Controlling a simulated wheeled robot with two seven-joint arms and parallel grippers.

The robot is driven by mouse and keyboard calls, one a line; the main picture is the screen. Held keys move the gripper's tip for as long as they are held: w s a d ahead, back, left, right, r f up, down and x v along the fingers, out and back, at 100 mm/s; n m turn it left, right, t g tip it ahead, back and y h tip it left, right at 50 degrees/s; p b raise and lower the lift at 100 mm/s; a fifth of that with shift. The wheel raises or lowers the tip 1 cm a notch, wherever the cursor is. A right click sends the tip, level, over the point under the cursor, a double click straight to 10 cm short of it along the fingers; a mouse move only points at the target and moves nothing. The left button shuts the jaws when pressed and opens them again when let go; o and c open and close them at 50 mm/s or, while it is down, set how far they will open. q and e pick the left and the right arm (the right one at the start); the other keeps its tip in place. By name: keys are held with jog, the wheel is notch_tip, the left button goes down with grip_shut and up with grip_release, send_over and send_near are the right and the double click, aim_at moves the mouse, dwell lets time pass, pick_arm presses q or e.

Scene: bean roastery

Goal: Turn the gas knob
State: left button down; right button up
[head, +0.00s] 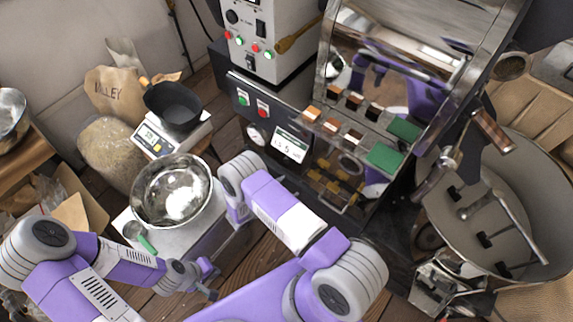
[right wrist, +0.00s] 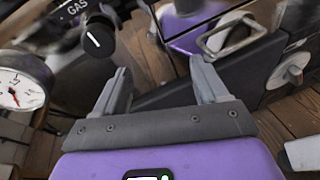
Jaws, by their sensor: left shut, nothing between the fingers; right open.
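The gas knob (right wrist: 98,40) is round and black with a white pointer line. It shows at the upper left of the right wrist view, below a "GAS" label on a dark panel. In the head view I cannot make it out. My right gripper (right wrist: 160,72) is open with nothing between its fingers. The knob appears beyond and to the left of the left fingertip, apart from it and not between the fingers. My left gripper (head: 210,282) is shut and empty, low beside the small white table, far from the roaster.
A pressure gauge (right wrist: 22,88) sits left of the knob in the right wrist view. A metal handle (right wrist: 232,35) shows at upper right. In the head view, a steel bowl (head: 172,190) stands left of my right arm, and a round cooling tray (head: 510,165) is at right.

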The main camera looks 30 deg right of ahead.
aim_at(288, 163)
jog(key=w+a+r+n+t+h, duration=0.1)
jog(key=w+a+r+t, duration=0.15)
jog(key=w+t, duration=0.2)
jog(key=shift+n+g, duration=0.25)
jog(key=shift+n, duration=0.05)
jog(key=x, duration=0.5)
jog(key=b+x, duration=0.1)
jog(key=x, duration=0.2)
jog(key=shift+r, duration=0.3)
jog(key=shift+s, duration=0.1)
jog(key=c, duration=1.1)
jog(key=shift+o, duration=0.2)
